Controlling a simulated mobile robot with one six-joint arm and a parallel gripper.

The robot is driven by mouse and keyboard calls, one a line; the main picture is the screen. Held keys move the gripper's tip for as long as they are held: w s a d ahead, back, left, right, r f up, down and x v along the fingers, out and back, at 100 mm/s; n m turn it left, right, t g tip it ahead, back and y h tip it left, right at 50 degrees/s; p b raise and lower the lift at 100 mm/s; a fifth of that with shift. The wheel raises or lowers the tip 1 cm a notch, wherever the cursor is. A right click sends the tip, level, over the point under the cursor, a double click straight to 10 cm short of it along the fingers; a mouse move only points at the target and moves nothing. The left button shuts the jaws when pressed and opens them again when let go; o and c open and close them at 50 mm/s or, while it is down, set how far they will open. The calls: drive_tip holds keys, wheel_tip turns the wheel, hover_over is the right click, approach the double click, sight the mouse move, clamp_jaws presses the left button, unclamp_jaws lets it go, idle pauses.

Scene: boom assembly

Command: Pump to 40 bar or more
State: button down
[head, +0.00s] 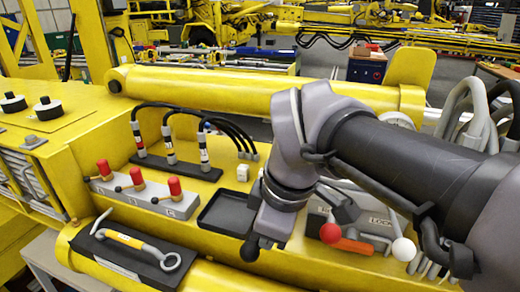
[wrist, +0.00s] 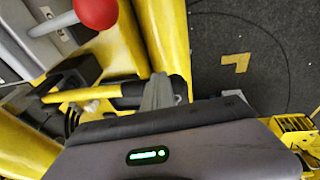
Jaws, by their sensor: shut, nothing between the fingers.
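My gripper (wrist: 158,82) shows in the wrist view as grey fingers, shut and empty. A red ball knob (wrist: 97,12) on a grey rod is at the top left of that view, apart from the fingers. In the head view my wrist hides the fingers. Beside it are a black ball knob (head: 249,251), a red ball knob (head: 330,233) and a white ball knob (head: 404,249). I cannot tell which belongs to the pump. A round white dial (head: 397,120), perhaps the gauge, is mostly hidden behind my arm; no reading shows.
A black tray (head: 226,212) lies left of my wrist. A yellow-handled tool (head: 124,240) lies on a dark pad. A yellow cylinder (head: 200,88) spans the back.

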drive_tip(key=a+p+v, duration=0.1)
drive_tip(key=p+v, duration=0.4)
drive_tip(key=v, duration=0.3)
drive_tip(key=shift+w+d+p, duration=0.2)
drive_tip(key=shift+p, duration=0.2)
